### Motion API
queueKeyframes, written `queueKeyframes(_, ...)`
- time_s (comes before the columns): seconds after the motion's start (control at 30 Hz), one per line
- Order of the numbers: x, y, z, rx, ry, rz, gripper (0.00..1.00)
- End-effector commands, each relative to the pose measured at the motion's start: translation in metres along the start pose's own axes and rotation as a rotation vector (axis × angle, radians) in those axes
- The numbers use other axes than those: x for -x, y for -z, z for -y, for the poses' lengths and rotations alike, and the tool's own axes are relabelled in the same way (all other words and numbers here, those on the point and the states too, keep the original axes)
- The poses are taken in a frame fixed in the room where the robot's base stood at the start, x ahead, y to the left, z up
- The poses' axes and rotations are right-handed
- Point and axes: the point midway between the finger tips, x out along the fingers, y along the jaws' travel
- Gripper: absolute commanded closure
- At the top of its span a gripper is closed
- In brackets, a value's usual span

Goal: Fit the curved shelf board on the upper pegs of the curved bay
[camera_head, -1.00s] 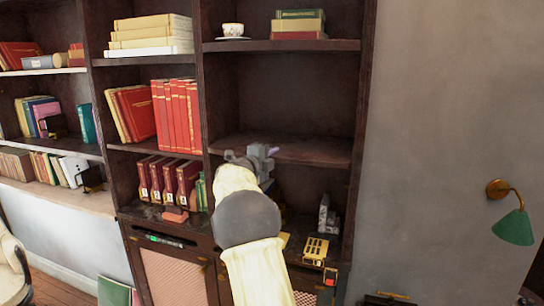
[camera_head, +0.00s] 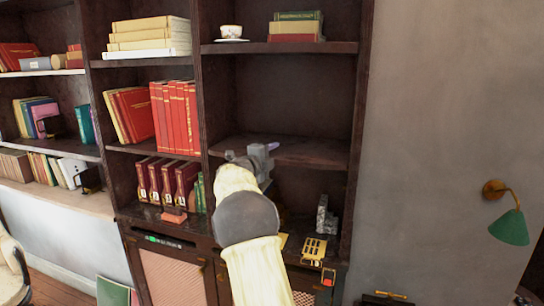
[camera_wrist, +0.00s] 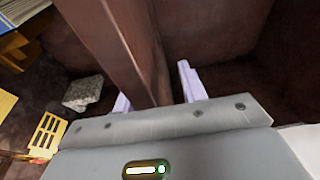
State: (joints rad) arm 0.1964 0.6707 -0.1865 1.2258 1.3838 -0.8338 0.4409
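The dark brown curved shelf board (camera_head: 310,153) lies across the right bay at mid height and looks roughly level. The pegs under it are hidden, so I cannot tell whether it rests on them. My gripper (camera_head: 268,151) is at the board's front edge, left of its middle. In the wrist view, the pale purple fingers of my gripper (camera_wrist: 157,92) stand on either side of the board (camera_wrist: 125,45). A gap shows between the right finger and the board; the left finger is close to it and partly hidden. The gripper looks open around the edge.
The curved bay's upper shelf (camera_head: 285,47) holds a teacup (camera_head: 231,31) and stacked books (camera_head: 296,25). Below the board stand a grey stone-like piece (camera_head: 326,215) and a yellow slotted piece (camera_head: 314,249).

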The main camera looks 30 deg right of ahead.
Motion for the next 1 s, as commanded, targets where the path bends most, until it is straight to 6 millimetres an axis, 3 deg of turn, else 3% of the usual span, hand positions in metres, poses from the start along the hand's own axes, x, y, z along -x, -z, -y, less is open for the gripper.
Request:
queueKeyframes(0.2,0.003,-0.001,-0.005,0.003,-0.007,0.002,0.58)
queueKeyframes(0.37,0.017,-0.002,-0.006,0.001,-0.005,0.003,0.58)
queueKeyframes(1.0,0.14,-0.001,-0.005,-0.001,-0.001,0.005,0.58)
